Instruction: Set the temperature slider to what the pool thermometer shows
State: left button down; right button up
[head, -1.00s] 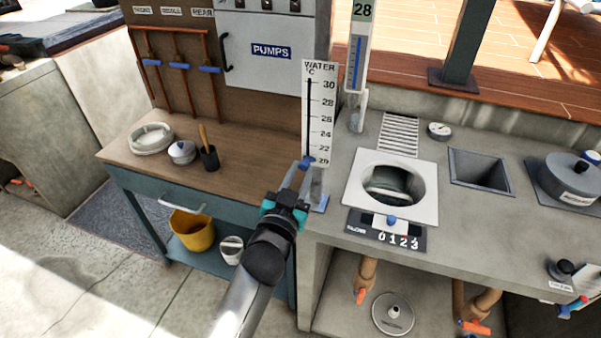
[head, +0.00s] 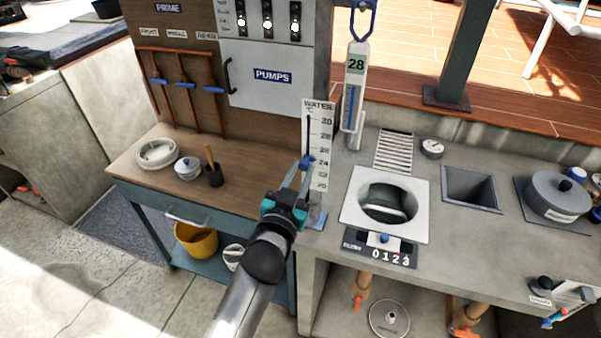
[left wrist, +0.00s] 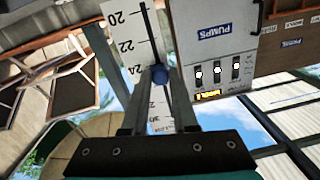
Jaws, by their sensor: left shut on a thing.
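The temperature slider is a white upright scale plate (head: 319,150) marked WATER °C, from 20 at the bottom to 30 at the top. Its blue knob (head: 307,163) sits in the dark slot at about the 24 mark; the knob also shows in the left wrist view (left wrist: 159,74). My left gripper (head: 304,172) is shut on the knob, its fingers on either side. The pool thermometer (head: 355,92) hangs behind and to the right of the scale, with a blue column and a display reading 28. My right gripper is not in view.
The grey counter holds a white-rimmed round opening (head: 424,205), a 0-1-2-3 slider panel (head: 379,249), a small gauge (head: 432,148) and a grey lidded pot (head: 560,197). A PUMPS cabinet (head: 265,55) stands behind the wooden bench (head: 130,182). Free air surrounds the scale's front.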

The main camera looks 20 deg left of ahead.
aim_at(308, 133)
pick_arm(q)
notch_tip(308, 133, up, 7)
jog(key=p, duration=0.5)
jog(key=shift+f, duration=0.2)
jog(key=c, duration=0.7)
grip_release()
jog(key=shift+f, duration=0.1)
jog(key=s+b, duration=0.1)
jog(key=s, duration=1.4)
jog(key=shift+s+b, duration=0.1)
jog(key=shift+b, duration=0.3)
jog(key=shift+d+f, duration=0.1)
